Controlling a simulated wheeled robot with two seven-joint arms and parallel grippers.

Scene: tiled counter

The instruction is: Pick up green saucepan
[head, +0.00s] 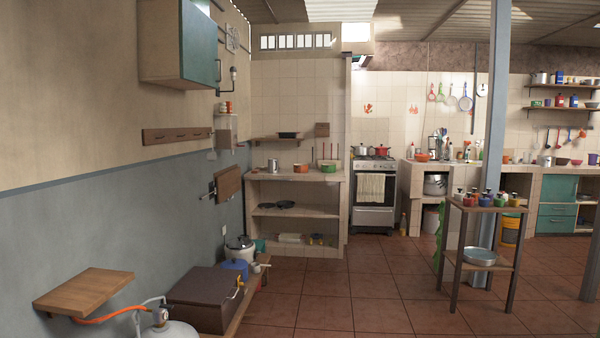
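A small green pot (328,168), which looks like the green saucepan, sits on the tiled counter (262,177) near its right end. It is far off and small in the head view, so its handle and details are hard to tell. An orange-red pot (301,168) sits just left of it, and a metal pot (273,165) stands further left. A light green pan (441,93) also hangs on the back wall further right. Neither of my grippers shows in the head view.
A stove (375,190) stands right of the counter. A small table (489,207) with several jars stands at right beside a blue-grey post (495,110). A brown box (205,299), a gas cylinder (168,330) and a wooden wall shelf (84,290) are near left. The tiled floor (345,290) between is clear.

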